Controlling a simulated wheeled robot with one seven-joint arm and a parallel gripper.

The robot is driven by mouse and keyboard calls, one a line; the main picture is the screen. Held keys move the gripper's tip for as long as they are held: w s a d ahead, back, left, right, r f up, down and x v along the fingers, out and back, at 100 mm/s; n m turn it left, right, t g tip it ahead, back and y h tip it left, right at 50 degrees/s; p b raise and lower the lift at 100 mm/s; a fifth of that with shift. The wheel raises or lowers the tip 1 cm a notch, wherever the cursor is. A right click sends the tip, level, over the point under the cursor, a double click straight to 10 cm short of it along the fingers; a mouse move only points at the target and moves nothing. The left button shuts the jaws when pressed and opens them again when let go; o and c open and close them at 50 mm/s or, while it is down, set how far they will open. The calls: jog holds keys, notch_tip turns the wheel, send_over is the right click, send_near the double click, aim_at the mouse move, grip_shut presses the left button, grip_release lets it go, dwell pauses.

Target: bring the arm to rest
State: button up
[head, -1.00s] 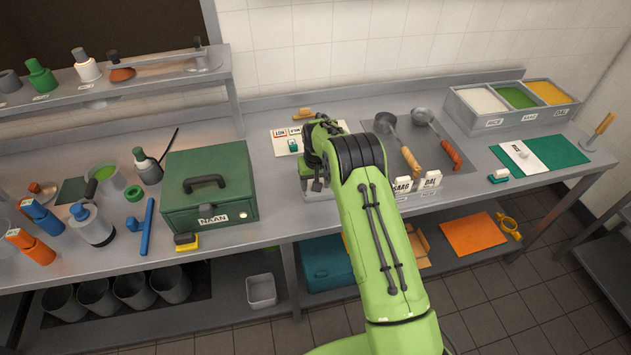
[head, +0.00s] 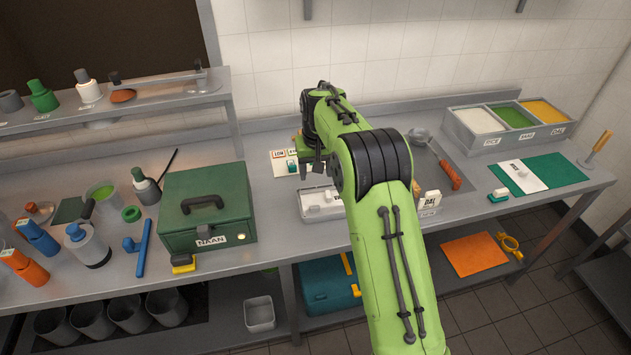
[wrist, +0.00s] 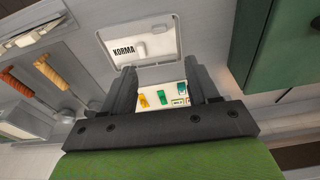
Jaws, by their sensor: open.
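My green arm reaches over the counter (head: 275,235) from the lower right in the head view. My gripper (head: 312,165) is above the counter, over the area between the green NAAN box (head: 207,212) and the ladles. In the wrist view my gripper (wrist: 164,84) has its two dark fingers spread apart with nothing held between them. Beyond the fingertips lies a tray with a white KORMA lid (wrist: 140,45). A white board with small coloured pieces (wrist: 170,96) shows between the fingers. The same KORMA tray (head: 320,204) is partly hidden by my arm in the head view.
Bins of rice and other foods (head: 510,118) stand at the back right. A green mat (head: 555,172) lies at the right. Blue and orange bottles (head: 30,250) stand at the left. A raised shelf (head: 110,107) runs along the back left. Ladles lie behind my arm.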

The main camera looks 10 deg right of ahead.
jog(key=shift+r, duration=0.1)
dwell(0.3)
jog(key=s+r+t+b, duration=0.1)
jog(key=s+r, duration=0.6)
jog(key=s, duration=0.2)
jog(key=s+r+t, duration=0.1)
jog(key=s+r, duration=0.6)
jog(key=s, duration=0.3)
jog(key=s+f+t, duration=0.1)
jog(key=s, duration=0.8)
jog(key=s+f+t, duration=0.1)
jog(key=s+f, duration=0.1)
jog(key=s, duration=0.7)
jog(key=shift+s+f+n+b, duration=0.15)
jog(key=shift+f+n+b, duration=0.15)
jog(key=shift+b, duration=0.1)
